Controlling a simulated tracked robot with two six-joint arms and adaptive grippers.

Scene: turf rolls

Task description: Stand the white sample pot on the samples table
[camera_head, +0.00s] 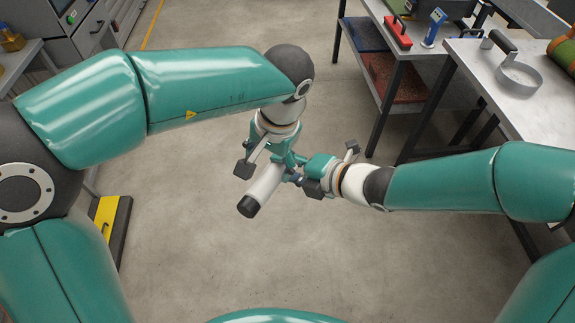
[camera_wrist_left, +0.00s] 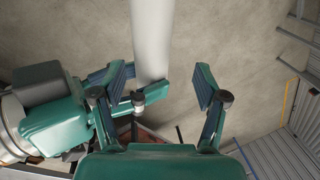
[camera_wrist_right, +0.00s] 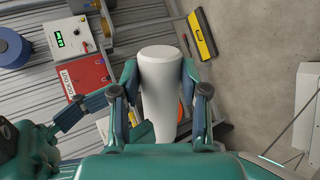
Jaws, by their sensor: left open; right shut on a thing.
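The white sample pot (camera_head: 266,186) is a long white cylinder with a dark end, held tilted in the air in the head view. My right gripper (camera_head: 293,176) is shut on it; in the right wrist view the pot (camera_wrist_right: 160,85) stands between its two fingers, white end face showing. My left gripper (camera_head: 282,158) is open, right beside the pot and the right gripper. Which table is the samples table I cannot tell.
A grey-topped table (camera_head: 540,115) at the right holds a metal ring with a handle (camera_head: 519,75) and a green roll (camera_head: 564,52). Behind it, another table carries a red tool (camera_head: 398,32) and a blue device (camera_head: 434,27). Bare floor (camera_head: 200,255) lies below the grippers.

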